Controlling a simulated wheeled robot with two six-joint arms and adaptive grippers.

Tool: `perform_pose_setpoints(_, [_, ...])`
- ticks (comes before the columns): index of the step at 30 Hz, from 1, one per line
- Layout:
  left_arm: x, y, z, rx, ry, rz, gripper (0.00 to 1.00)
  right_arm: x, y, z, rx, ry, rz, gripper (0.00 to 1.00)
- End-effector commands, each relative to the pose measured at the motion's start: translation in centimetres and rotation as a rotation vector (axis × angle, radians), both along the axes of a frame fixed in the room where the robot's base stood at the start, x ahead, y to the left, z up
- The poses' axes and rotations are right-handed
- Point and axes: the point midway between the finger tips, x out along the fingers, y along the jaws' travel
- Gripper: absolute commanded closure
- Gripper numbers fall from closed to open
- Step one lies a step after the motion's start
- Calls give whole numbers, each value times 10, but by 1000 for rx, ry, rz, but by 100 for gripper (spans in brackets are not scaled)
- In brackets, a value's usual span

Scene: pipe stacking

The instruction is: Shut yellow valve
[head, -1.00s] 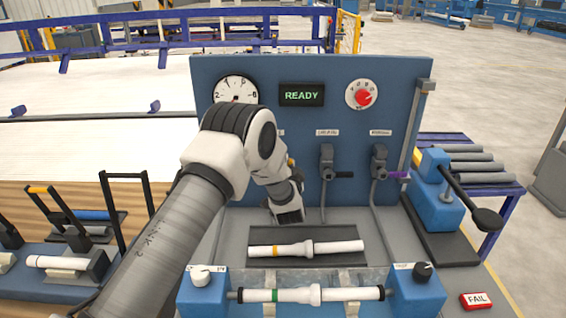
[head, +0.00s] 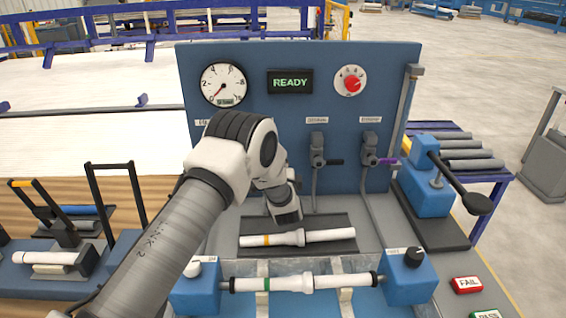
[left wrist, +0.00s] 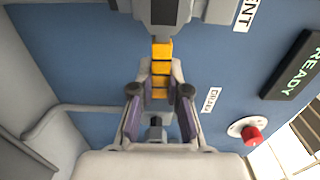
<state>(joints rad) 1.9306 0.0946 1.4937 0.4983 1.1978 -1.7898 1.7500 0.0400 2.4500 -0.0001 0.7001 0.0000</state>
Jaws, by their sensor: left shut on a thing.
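The yellow valve's handle (left wrist: 161,72) shows in the left wrist view as a yellow ribbed bar running down from a grey valve body (left wrist: 163,12). My left gripper (left wrist: 160,95) has its two fingers on either side of the handle's lower end and is shut on it. In the head view my left arm (head: 235,160) reaches in front of the blue panel (head: 345,190) and hides the yellow valve and the fingertips. My right gripper is not in view.
Two other valves, with a black handle (head: 335,161) and a purple handle (head: 386,160), stand right of my arm. A white pipe (head: 330,236) lies on the dark tray; another pipe (head: 325,282) is held between blue blocks in front. The display (head: 290,82) reads READY.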

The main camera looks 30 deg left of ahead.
Motion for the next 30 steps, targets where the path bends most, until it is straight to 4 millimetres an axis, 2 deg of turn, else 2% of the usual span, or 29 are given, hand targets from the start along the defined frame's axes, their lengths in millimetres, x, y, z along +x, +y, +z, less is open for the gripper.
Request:
perform_pose_setpoints(16, [0, 0, -2, 27, 18, 0, 100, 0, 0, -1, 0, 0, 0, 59])
perform_pose_setpoints(17, [0, 0, -2, 27, 18, 0, 79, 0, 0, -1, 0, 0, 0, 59])
perform_pose_setpoints(18, [0, 0, -2, 27, 18, 0, 65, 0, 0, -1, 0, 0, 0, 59])
perform_pose_setpoints(19, [0, 0, -2, 26, 17, 0, 59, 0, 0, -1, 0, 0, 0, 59])
perform_pose_setpoints(30, [-4, -3, -2, 25, 17, -1, 59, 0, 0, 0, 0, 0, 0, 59])
